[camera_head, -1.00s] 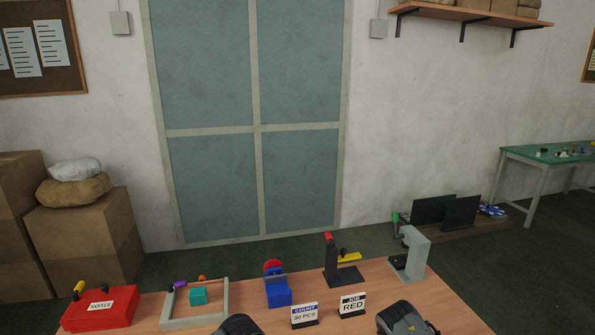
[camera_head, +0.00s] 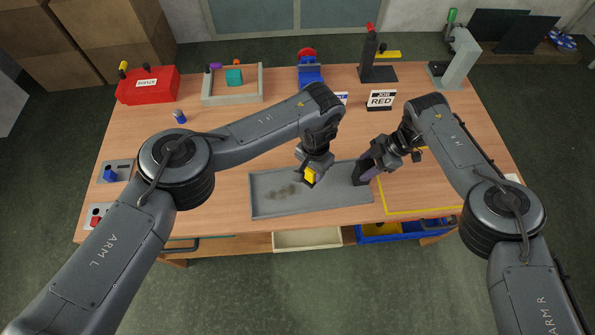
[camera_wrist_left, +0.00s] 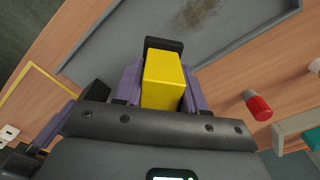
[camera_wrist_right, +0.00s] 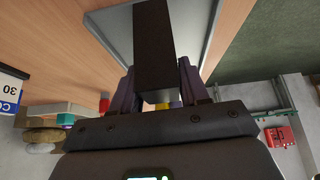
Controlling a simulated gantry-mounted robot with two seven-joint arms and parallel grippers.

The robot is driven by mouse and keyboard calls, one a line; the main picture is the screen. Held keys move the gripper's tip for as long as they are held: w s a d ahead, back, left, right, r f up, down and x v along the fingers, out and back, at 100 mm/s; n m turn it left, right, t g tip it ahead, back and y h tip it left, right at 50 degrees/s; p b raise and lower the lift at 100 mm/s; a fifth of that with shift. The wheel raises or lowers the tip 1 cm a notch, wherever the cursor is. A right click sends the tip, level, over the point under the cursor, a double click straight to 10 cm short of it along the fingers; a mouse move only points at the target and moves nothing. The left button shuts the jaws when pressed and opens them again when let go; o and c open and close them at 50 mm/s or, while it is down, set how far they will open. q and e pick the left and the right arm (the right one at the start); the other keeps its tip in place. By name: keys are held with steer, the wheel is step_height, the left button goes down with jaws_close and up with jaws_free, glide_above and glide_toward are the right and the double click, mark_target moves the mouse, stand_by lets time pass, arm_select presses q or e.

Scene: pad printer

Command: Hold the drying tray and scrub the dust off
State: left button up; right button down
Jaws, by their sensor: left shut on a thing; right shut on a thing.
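The drying tray (camera_head: 335,206) is a shallow grey tray near the table's front edge, with a brown dust patch (camera_head: 283,190) left of its middle. The dust also shows in the left wrist view (camera_wrist_left: 197,12). My left gripper (camera_head: 312,172) is over the tray, shut on a yellow block with a black end, which looks like a brush (camera_wrist_left: 163,80). Whether it touches the tray floor I cannot tell. My right gripper (camera_head: 372,168) is shut on a dark upright block (camera_wrist_right: 154,45) at the tray's right end, apparently its handle.
A yellow outline (camera_head: 430,209) lies right of the tray. A red box (camera_head: 148,88), grey frame (camera_head: 232,100), JOB RED sign (camera_head: 380,100) and grey press (camera_head: 458,60) stand along the back. Bins, including a blue one (camera_head: 400,238), sit below the front edge. The table's left-middle is mostly clear.

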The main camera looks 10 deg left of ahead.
arm_select(q)
steer(key=shift+s+d+r, duration=0.1)
steer(key=shift+d+r, duration=0.05)
steer(key=shift+d, duration=0.65)
steer(key=shift+f, duration=2.05)
steer(key=shift+f, duration=0.75)
steer(key=shift+s+a+f, duration=0.1)
steer(key=shift+s+a, duration=0.75)
steer(key=shift+a, duration=1.85)
steer(key=shift+s+a+r, duration=0.1)
steer(key=shift+s+a, duration=0.75)
steer(key=shift+a, duration=1.85)
steer(key=shift+s+a+f, duration=0.1)
steer(key=shift+s+a, duration=0.75)
steer(key=shift+a, duration=1.85)
steer(key=shift+w+d, duration=0.3)
steer(key=shift+d, duration=0.65)
steer(key=shift+w+d, duration=0.3)
steer(key=shift+d, duration=0.65)
steer(key=shift+w+d, duration=0.3)
steer(key=shift+d, duration=0.55)
steer(key=shift+w+d, duration=0.25)
steer(key=shift+d, duration=0.6)
